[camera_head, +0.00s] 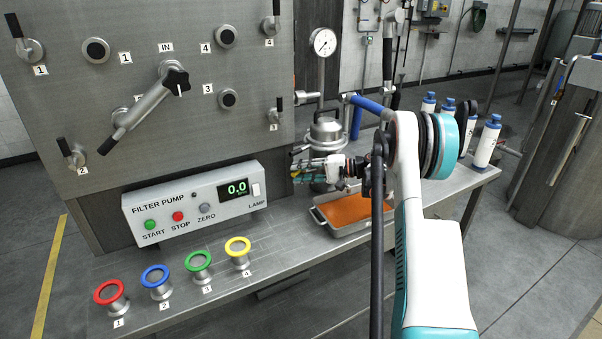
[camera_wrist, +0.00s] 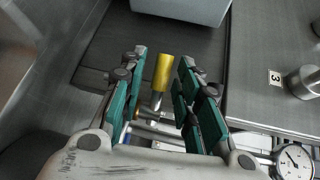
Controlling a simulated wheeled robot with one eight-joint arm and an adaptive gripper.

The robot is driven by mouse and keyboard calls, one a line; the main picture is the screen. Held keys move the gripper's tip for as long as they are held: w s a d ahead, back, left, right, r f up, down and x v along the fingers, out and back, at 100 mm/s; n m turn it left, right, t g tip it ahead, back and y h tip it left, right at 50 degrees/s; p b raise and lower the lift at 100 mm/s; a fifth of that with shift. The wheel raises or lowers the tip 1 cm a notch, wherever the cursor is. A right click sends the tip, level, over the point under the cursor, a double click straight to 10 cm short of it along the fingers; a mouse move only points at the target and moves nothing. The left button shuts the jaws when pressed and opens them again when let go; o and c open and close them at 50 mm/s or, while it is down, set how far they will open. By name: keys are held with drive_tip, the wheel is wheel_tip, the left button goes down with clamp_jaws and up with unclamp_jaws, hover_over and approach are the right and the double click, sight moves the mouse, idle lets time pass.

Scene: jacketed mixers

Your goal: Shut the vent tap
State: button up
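A yellow-handled tap (camera_wrist: 162,72) on a metal stem shows in the wrist view; I take it for the vent tap. My gripper (camera_wrist: 162,60) is open, with one green-padded finger on each side of the yellow handle. A gap shows on both sides, so neither finger seems to touch it. In the head view my gripper (camera_head: 297,167) is in front of the metal filter housing (camera_head: 326,131), left of my arm. There the yellow handle cannot be made out behind the fingers.
The filter pump box (camera_head: 195,201) stands close left of my gripper. An orange-filled tray (camera_head: 325,228) lies below. A pressure gauge (camera_head: 323,42) and a blue-handled lever (camera_head: 368,104) rise near the housing. White bottles (camera_head: 487,141) stand right of my arm. Coloured rings (camera_head: 198,261) line the bench front.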

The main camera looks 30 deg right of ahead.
idle(0.3)
drive_tip(key=v, duration=1.2)
